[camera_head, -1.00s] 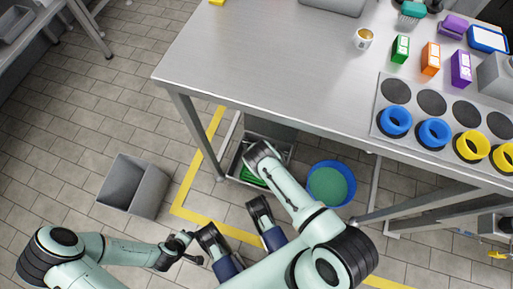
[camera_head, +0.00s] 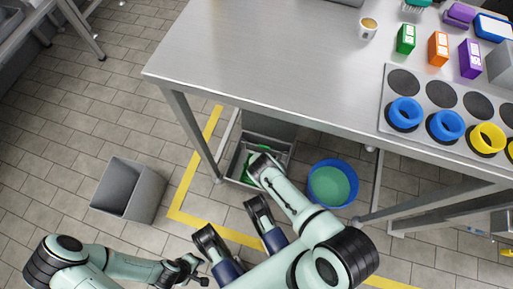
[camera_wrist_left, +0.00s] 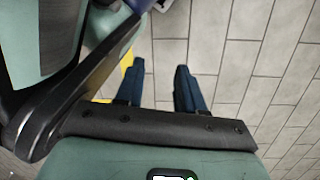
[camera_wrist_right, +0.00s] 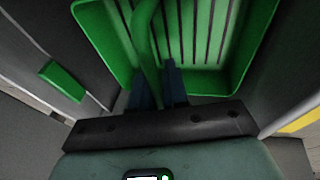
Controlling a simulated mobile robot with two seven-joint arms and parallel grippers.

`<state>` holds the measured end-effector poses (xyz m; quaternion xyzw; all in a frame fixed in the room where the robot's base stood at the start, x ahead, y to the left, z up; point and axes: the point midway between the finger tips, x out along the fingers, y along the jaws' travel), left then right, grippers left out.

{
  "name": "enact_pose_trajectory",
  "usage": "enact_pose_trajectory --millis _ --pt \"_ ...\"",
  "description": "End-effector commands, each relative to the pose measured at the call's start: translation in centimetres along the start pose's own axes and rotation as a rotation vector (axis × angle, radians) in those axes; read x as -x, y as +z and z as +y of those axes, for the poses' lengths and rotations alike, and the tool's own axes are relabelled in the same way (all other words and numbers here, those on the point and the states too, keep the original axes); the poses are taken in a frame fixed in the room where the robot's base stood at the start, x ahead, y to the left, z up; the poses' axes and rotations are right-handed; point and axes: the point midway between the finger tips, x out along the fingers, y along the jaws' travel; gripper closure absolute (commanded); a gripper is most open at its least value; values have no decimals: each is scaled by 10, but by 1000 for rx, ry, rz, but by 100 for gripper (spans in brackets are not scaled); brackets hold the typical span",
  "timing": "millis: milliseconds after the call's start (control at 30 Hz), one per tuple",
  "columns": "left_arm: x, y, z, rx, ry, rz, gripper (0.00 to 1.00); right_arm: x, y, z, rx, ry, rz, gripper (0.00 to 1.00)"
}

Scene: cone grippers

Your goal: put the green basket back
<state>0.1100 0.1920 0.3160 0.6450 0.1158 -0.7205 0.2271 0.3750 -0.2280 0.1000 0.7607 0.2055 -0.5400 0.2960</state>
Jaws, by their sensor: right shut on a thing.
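The green basket (camera_wrist_right: 210,85) fills the upper part of the right wrist view, with its slatted base and raised handle visible. In the head view only a bit of the basket (camera_head: 247,168) shows inside a grey bin (camera_head: 234,160) under the table; my right arm hides the rest. My right gripper (camera_wrist_right: 158,75) is shut on the basket's handle, with grey bin walls around it. My left gripper (camera_head: 198,271) is open and empty above the floor. Its spread fingers show in the left wrist view (camera_wrist_left: 157,85).
A blue bucket with a green inside (camera_head: 333,184) stands right of the grey bin. Another grey bin (camera_head: 128,190) stands on the floor at left. The steel table (camera_head: 260,60) and its legs bound the space above. A green tag (camera_wrist_right: 62,80) is on the bin wall.

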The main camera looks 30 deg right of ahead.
Motion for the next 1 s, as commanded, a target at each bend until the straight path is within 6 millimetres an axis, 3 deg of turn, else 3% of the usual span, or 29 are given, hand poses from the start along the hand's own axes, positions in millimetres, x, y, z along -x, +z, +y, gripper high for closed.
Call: enact_pose_trajectory --millis 133,167,200,233,667,1000 --pt "-3 3 -2 3 -4 -12 62 -3 1 0 0 0 0 100" --pt "-2 3 -2 3 -4 -12 62 -2 1 0 0 0 0 76" --pt "-2 3 -2 3 -4 -11 62 -2 1 0 0 0 0 63" --pt "-2 3 -2 2 -4 -11 62 -2 1 0 0 0 0 60" --pt "5 -5 4 -7 9 21 62 6 -1 0 0 -1 1 60" --pt "55 -50 48 -61 93 209 62 58 -1 1 -1 0 0 60"
